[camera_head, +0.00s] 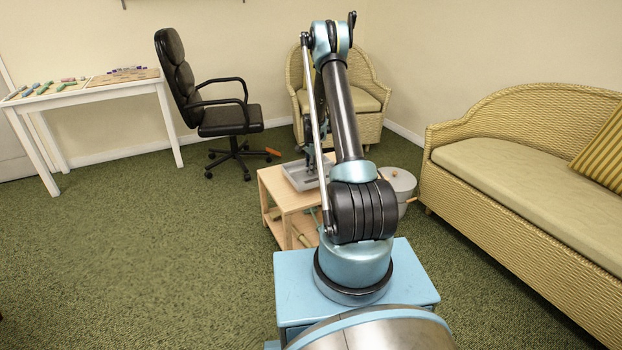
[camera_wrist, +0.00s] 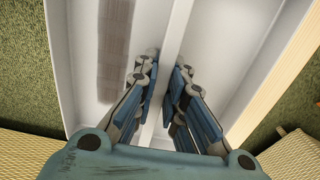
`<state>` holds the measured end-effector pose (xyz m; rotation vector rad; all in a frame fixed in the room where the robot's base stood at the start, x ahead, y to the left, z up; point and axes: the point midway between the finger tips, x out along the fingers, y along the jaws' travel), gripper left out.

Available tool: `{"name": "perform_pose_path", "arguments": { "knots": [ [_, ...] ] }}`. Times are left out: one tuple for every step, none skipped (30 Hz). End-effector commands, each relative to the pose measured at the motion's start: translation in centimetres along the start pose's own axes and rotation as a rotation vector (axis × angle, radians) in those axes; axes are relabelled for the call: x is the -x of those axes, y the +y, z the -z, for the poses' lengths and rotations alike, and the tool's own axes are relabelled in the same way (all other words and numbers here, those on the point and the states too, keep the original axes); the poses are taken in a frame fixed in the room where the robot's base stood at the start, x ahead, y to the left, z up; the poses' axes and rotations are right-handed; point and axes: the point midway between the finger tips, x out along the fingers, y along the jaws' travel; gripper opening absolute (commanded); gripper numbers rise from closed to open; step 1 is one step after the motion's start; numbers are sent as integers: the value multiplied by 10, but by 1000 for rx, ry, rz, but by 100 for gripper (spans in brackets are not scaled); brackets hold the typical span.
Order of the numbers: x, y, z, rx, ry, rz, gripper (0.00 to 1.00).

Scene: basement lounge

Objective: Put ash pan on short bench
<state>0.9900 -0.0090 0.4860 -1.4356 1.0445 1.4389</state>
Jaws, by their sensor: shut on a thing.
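The ash pan (camera_head: 298,176) is a shallow light grey tray at the top of a low light-wood bench (camera_head: 273,187). In the wrist view the ash pan (camera_wrist: 232,55) fills the middle, with an upright divider down its length and a brownish streak on its left floor. My gripper (camera_wrist: 160,75) is shut on this divider, one finger on each side. In the head view my gripper is partly hidden by my arm. The bench's wood edge (camera_wrist: 275,95) shows right of the pan. I cannot tell whether the pan rests on the bench or hangs just above it.
A round grey container (camera_head: 402,184) stands right of the bench. A wicker sofa (camera_head: 520,170) is at right, a wicker armchair (camera_head: 372,105) behind. A black office chair (camera_head: 225,120) and white table (camera_head: 110,92) are at left. Carpet at left is clear.

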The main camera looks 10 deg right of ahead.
Motion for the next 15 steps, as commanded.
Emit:
{"name": "perform_pose_path", "arguments": {
  "knots": [
    [-3,0,0,0,0,0,0],
    [-5,0,0,0,0,0,0],
    [-6,0,0,0,0,0,0],
    [-8,0,0,0,0,0,0],
    [-9,0,0,0,0,0,0],
    [-12,0,0,1,0,0,0],
    [-15,0,0,1,0,0,0],
    [-18,0,0,1,0,0,0],
    [-24,0,0,1,0,0,0],
    [-28,0,0,1,0,0,0],
    [-31,0,0,1,0,0,0],
    [-36,0,0,1,0,0,0],
    [-39,0,0,1,0,0,0],
    [-41,0,0,1,0,0,0],
    [-43,0,0,1,0,0,0]
  ]
}}
